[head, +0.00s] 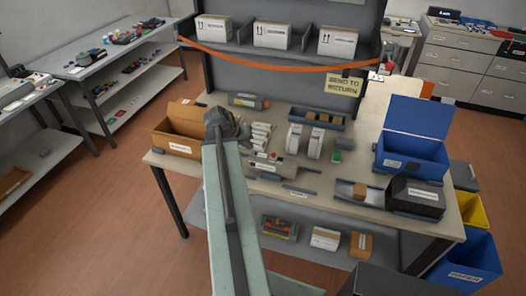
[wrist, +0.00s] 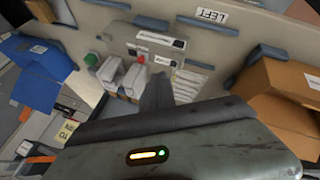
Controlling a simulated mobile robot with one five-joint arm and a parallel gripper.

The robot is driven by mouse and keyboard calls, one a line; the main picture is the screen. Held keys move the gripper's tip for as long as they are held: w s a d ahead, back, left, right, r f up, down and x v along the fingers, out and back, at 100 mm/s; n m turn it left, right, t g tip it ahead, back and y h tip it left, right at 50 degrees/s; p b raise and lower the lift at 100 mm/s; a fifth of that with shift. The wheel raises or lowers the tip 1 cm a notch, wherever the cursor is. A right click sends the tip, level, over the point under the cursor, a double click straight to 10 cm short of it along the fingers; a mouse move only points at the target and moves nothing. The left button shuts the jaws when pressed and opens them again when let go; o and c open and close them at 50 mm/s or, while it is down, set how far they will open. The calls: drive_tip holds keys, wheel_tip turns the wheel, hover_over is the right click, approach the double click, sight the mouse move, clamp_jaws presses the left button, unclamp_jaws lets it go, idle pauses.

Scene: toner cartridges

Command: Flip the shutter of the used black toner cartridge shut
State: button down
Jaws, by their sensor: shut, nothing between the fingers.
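A long grey unit (head: 264,168) with a white label and a small red part lies on the workbench near its front edge. It also shows in the wrist view (wrist: 122,47), beyond my fingertips. A dark grey cartridge-like body (head: 248,101) with an orange end lies at the back of the bench. I cannot tell which is the used black toner cartridge, and no shutter can be made out. My gripper (wrist: 158,82) is shut and empty, apart from the grey unit. In the head view my arm hides the fingertips.
Two white upright containers (head: 294,141) and several white packets (head: 261,136) stand mid-bench. An open cardboard box (head: 178,136) is at the left, an open blue box (head: 407,153) at the right. A black box (head: 414,197) sits at the front right. Bare benchtop (head: 328,188) shows at the front.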

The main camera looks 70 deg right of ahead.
drive_tip(key=b, duration=0.9)
approach(270, 157)
drive_tip(key=f, duration=0.1)
drive_tip(key=w+d+f, duration=0.1)
drive_tip(key=f, duration=0.1)
drive_tip(key=w+f, duration=0.1)
drive_tip(key=shift+w+d+f, duration=0.2)
drive_tip(key=s, duration=0.1)
drive_tip(key=s+d, duration=0.1)
drive_tip(key=s, duration=0.1)
drive_tip(key=shift+d+r, duration=0.1)
drive_tip(key=shift+d, duration=0.15)
drive_tip(key=shift+s+d, duration=0.15)
drive_tip(key=shift+s, duration=0.1)
